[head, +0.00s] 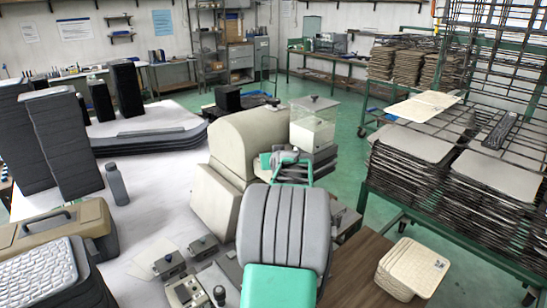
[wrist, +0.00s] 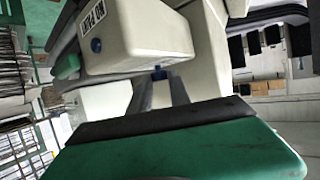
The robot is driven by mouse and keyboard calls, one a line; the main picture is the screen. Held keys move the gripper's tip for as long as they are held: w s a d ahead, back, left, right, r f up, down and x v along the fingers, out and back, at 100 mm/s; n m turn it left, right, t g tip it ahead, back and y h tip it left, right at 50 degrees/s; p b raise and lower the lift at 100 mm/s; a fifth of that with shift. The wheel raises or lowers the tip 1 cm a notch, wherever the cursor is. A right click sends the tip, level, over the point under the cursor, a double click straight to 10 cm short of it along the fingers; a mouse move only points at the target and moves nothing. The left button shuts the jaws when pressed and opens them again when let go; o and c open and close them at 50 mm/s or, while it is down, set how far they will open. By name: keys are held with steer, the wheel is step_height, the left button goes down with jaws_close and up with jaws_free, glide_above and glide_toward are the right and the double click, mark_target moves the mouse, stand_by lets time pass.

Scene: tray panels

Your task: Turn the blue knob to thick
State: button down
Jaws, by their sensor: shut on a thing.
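The blue knob (wrist: 158,73) is small and shows in the wrist view at the tips of my gripper's two dark fingers. My gripper (wrist: 160,80) is shut on it. The knob sits by the underside of a cream machine housing (wrist: 130,38). The knob's pointer and any "thick" mark cannot be made out. A round blue button-like part (wrist: 96,45) is on the housing's end face, near a label (wrist: 93,18) too small to read surely. In the head view the cream machine (head: 245,140) stands at the centre, and my arm hides the knob.
A clear box (head: 312,125) stands on the machine's far right side. Small metal boxes (head: 187,290) and a grey bottle (head: 117,184) are on the white table at left. A rack of stacked panels (head: 410,165) stands at right, with green floor between.

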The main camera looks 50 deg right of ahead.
steer(key=shift+w+a+f+m+g+h+b, duration=0.15)
steer(key=shift+m+g+h+b, duration=0.15)
steer(key=shift+b, duration=0.15)
steer(key=shift+w+a+f+m+g+h+b, duration=0.15)
steer(key=shift+w+m+g+h+b, duration=0.1)
steer(key=shift+m+g+h+b, duration=0.7)
steer(key=shift+w+a+m+g+h+b, duration=0.1)
steer(key=shift+w+m+g+h+b, duration=0.1)
steer(key=shift+m+g+b, duration=0.35)
steer(key=shift+w+a+m+g+h+b, duration=0.1)
steer(key=shift+m+g+h+b, duration=0.05)
steer(key=shift+m+g+b, duration=0.35)
steer(key=m+g, duration=0.2)
steer(key=g, duration=0.1)
steer(key=shift+w+r+m+h, duration=0.2)
steer(key=shift+r+m+h, duration=0.15)
steer(key=shift+m+h, duration=0.05)
steer(key=shift+m+g+p, duration=0.65)
steer(key=shift+m+g, duration=0.15)
steer(key=shift+g, duration=0.2)
steer(key=c, duration=1.2)
jaws_free()
steer(key=shift+d, duration=0.1)
steer(key=shift+c, duration=0.2)
